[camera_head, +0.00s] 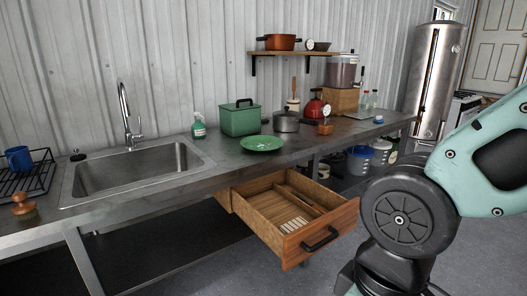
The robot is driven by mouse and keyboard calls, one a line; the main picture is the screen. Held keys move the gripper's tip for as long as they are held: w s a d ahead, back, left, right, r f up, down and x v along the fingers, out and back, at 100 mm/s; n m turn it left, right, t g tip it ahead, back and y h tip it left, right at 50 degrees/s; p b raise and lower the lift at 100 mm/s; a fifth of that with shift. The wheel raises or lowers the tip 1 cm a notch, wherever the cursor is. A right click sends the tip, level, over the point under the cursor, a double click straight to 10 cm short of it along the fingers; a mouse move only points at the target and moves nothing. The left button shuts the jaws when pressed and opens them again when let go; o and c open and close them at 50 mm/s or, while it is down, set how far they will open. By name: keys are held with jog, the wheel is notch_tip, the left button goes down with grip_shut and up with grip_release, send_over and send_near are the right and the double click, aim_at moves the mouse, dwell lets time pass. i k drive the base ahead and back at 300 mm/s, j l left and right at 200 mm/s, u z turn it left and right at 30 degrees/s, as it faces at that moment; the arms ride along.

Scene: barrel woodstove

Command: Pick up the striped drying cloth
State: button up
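A small item with pale stripes (295,223) lies flat inside an open wooden drawer (262,208), near its front. It looks like the striped drying cloth, but it is too small to be sure. The drawer is pulled out under the counter and has a dark handle (320,239) on its front panel. A divider runs along the inside of the drawer. My arm fills the right side of the view, to the right of the drawer. My gripper is not in view.
The metal counter (225,160) holds a sink (135,172), a green plate (261,143), a green box (240,118) and a saucepan (286,122). A dish rack (30,180) stands at the left. Buckets (360,160) stand under the counter. The floor before the drawer looks clear.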

aim_at(296, 223)
jog(key=i+j, duration=0.1)
jog(key=i, duration=0.35)
jog(key=i+j+z, duration=0.15)
jog(key=i, duration=0.3)
jog(key=i+j, duration=0.15)
jog(key=i, duration=0.35)
jog(key=z, duration=0.05)
